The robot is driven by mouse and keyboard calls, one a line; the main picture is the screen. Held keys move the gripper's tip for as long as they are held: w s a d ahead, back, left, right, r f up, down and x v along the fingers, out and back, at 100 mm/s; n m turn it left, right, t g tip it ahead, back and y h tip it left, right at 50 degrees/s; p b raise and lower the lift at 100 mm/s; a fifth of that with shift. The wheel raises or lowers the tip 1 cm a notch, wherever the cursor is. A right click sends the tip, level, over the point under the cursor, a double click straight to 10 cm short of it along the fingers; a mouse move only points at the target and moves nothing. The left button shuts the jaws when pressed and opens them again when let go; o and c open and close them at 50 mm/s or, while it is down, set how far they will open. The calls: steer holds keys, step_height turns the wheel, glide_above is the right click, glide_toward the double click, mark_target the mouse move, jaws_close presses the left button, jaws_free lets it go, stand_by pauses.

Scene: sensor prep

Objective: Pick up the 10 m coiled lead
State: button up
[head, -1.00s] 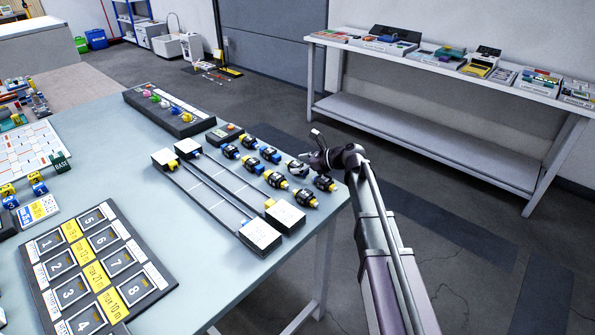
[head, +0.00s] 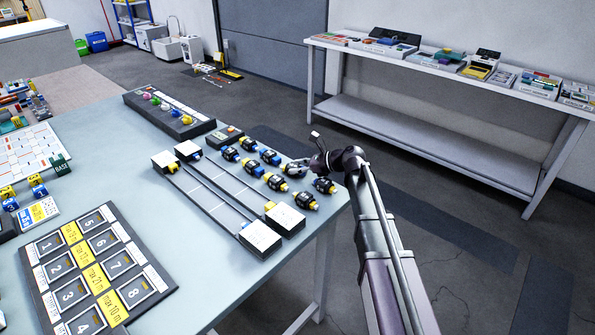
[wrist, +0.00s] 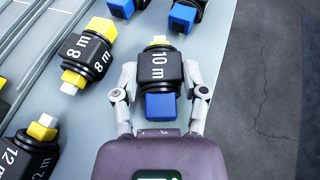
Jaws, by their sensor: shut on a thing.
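In the head view my gripper (head: 304,165) is at the table's right edge and partly covers the lead (head: 294,170). I cannot tell whether the lead is clear of the table.
The 8 m lead (wrist: 88,58) lies close on the left, and the 12 m lead (wrist: 32,150) at lower left. Long rails (head: 215,205) run left of the leads. A numbered board (head: 95,265) lies at front left.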

mark_target(298, 166)
steer(key=shift+r, duration=0.15)
step_height(298, 166, up, 10)
steer(key=p, duration=1)
stand_by(0.8)
